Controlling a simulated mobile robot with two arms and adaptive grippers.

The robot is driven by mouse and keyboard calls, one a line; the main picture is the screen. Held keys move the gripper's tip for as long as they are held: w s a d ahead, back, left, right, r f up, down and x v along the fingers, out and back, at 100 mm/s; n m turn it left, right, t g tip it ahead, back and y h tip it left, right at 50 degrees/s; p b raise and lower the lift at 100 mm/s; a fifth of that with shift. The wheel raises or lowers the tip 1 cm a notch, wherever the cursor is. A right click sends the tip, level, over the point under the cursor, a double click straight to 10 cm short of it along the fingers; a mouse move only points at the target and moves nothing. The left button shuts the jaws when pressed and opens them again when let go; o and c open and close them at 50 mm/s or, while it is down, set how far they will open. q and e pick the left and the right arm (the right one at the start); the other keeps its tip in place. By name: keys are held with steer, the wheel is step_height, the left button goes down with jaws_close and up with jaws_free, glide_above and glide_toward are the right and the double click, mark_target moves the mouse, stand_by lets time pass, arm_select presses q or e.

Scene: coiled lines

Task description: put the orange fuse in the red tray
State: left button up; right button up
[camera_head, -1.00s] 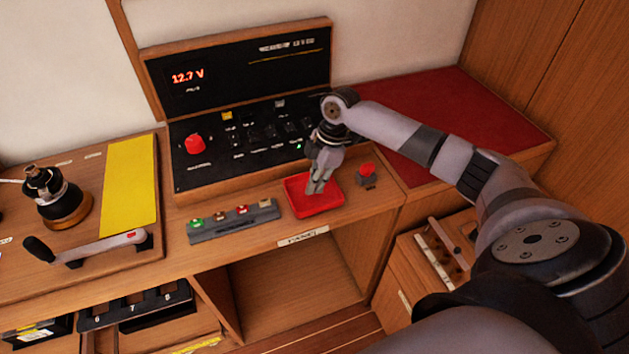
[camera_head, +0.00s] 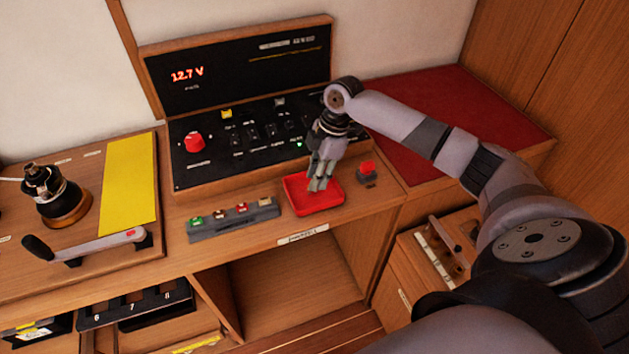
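The red tray (camera_head: 334,203) lies on the wooden counter, right of a grey fuse rack (camera_head: 234,226). Several small coloured fuses sit in the rack, one green at its left end and others reddish or pale; they are too small for me to tell whether one is orange. My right gripper (camera_head: 319,187) points down over the red tray, with its fingertips low at or just above the tray floor. Its fingers are small in view and I cannot make out whether they are apart or hold anything. I see no separate fuse in the tray. My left gripper is out of view.
A red button on a grey box (camera_head: 367,173) stands just right of the tray. Behind is a black switch panel (camera_head: 250,145) with a red knob (camera_head: 194,142). A lever (camera_head: 85,246) and a yellow sheet (camera_head: 130,185) are to the left. The red-topped surface (camera_head: 450,110) is clear.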

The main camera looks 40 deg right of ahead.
steer(key=b+v, duration=0.1)
steer(key=v, duration=0.9)
steer(key=shift+b, duration=0.4)
steer(key=shift+s, duration=0.15)
